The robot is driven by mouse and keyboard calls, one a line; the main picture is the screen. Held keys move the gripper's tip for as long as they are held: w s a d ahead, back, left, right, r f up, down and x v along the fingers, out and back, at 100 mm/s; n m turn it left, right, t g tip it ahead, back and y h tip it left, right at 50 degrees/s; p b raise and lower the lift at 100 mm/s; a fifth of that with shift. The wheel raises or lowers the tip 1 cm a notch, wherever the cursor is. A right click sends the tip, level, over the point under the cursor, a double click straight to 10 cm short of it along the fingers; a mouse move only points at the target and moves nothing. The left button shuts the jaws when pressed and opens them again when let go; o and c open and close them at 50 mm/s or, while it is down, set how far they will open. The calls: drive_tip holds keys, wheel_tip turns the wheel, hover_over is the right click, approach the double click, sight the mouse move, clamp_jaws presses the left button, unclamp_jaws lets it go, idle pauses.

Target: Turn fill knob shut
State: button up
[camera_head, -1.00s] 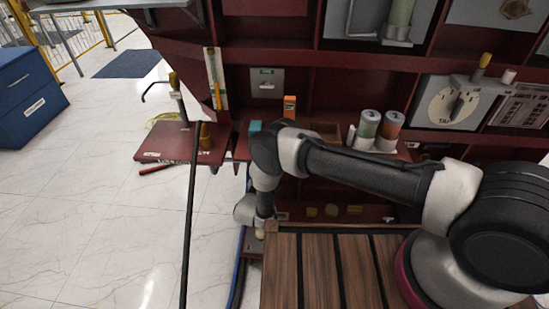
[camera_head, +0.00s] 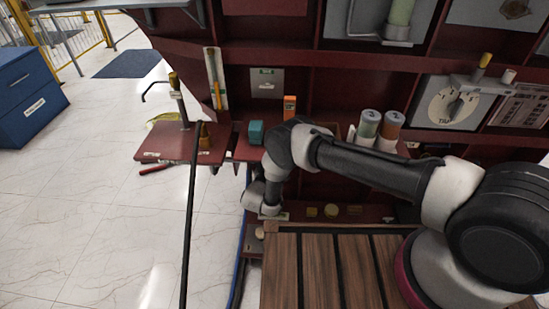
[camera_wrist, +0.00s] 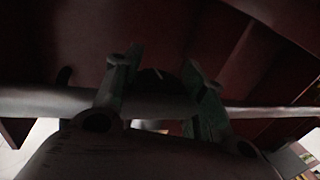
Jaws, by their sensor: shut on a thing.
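My gripper (camera_wrist: 163,78) shows in the dark wrist view, its two greenish fingers apart with a dark rounded thing between them. This looks to be the fill knob (camera_wrist: 162,90), though the dimness hides its shape and markings. A pale horizontal pipe (camera_wrist: 50,102) passes across the view at the fingers. Whether the knob is fully turned cannot be told.
Dark red shelving (camera_head: 290,90) stands close around the arm. A teal box (camera_head: 256,132), an orange box (camera_head: 290,106) and two cans (camera_head: 369,124) stand on it. A red side shelf (camera_head: 165,147) holds a tap-like fitting.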

drive_tip(key=shift+a+m+g+h, duration=0.1)
drive_tip(key=shift+m+g+h, duration=0.2)
drive_tip(key=shift+m+h, duration=0.4)
drive_tip(key=shift+h, duration=0.5)
drive_tip(key=o, duration=1)
drive_tip(key=v, duration=1.2)
drive_tip(key=shift+r, duration=0.15)
